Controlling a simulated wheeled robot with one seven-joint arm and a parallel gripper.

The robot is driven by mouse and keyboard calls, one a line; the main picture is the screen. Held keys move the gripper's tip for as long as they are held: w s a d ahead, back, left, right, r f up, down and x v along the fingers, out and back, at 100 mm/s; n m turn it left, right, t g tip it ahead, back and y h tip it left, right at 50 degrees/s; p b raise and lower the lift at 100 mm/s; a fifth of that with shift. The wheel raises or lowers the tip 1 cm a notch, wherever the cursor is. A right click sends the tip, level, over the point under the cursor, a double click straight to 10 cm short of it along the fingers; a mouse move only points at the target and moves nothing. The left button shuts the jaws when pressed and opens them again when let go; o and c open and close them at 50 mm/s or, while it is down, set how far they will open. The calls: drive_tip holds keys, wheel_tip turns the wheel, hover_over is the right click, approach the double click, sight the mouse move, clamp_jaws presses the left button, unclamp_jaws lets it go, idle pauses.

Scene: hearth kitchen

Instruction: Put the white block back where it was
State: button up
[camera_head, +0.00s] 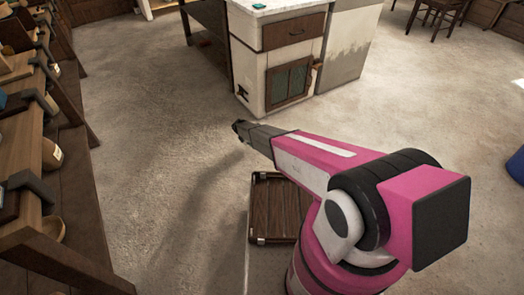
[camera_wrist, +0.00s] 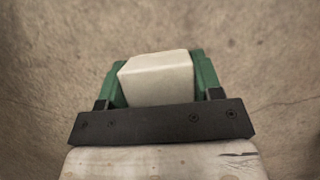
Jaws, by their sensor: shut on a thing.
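My gripper (camera_wrist: 157,85) is shut on the white block (camera_wrist: 157,78), which sits between its two green fingers in the wrist view. Behind the block only bare floor shows. In the head view my arm reaches forward and left, and my gripper (camera_head: 240,128) is at its far end, above the open floor. The block cannot be made out in the head view.
A white cabinet (camera_head: 250,65) with a brown drawer and a pale top stands ahead; a small green item (camera_head: 259,6) lies on it. Wooden shelves (camera_head: 25,130) with several objects line the left side. A brown wooden tray (camera_head: 280,205) lies near my base. The floor between is clear.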

drive_tip(key=d+f, duration=0.1)
drive_tip(key=d, duration=0.1)
drive_tip(key=d+f, duration=0.2)
drive_tip(key=w+d+f, duration=0.1)
drive_tip(key=d, duration=0.2)
drive_tip(key=shift+w+f, duration=0.1)
drive_tip(key=shift+f, duration=2)
drive_tip(key=shift+f, duration=0.2)
drive_tip(key=o, duration=0.8)
drive_tip(key=shift+o, duration=0.2)
drive_tip(key=shift+r, duration=0.1)
